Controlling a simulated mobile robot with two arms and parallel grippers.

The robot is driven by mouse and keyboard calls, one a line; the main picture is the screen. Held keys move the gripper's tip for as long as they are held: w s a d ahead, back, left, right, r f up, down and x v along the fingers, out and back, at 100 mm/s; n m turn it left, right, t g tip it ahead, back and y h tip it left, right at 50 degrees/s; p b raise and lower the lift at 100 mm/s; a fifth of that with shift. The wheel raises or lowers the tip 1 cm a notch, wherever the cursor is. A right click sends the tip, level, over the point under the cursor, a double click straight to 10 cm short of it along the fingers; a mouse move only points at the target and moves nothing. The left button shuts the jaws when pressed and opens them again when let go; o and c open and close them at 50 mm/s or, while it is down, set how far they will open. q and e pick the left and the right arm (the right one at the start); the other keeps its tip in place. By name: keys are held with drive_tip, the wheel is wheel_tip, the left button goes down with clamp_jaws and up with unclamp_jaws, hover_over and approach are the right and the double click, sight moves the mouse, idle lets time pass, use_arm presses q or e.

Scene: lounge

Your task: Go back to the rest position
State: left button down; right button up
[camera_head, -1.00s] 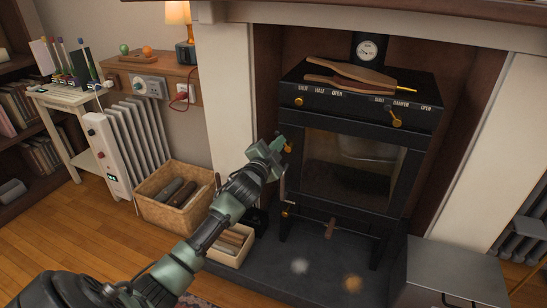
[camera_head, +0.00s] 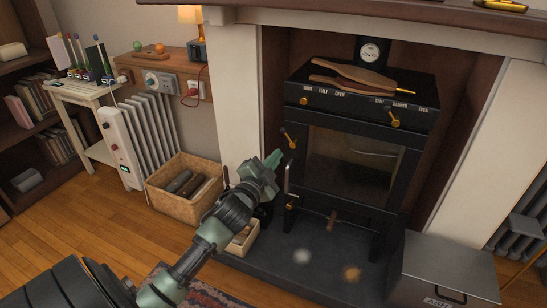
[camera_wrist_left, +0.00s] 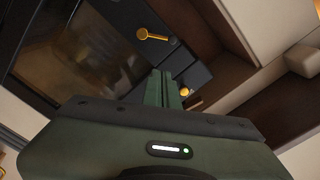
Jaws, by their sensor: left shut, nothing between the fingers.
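My left gripper (camera_head: 272,159) is shut and empty, just left of the black stove (camera_head: 298,172) in the head view. A gap shows between its fingertips and the brass lever (camera_head: 288,139) on the stove's left front edge. In the left wrist view, my shut fingers (camera_wrist_left: 165,88) point towards the stove's dark front. There the brass lever (camera_wrist_left: 155,35) lies above the fingertips, and a brass knob (camera_wrist_left: 185,92) shows near them on the right. My right gripper is not in view.
A grey metal ash box (camera_head: 440,262) is at the right. Wooden bellows (camera_head: 365,78) lie on the stove. Wooden floor (camera_head: 60,240) is free at the left.

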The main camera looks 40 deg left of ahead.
use_arm(q)
drive_tip(key=shift+s+d, duration=0.1)
drive_tip(key=shift+s, duration=0.45)
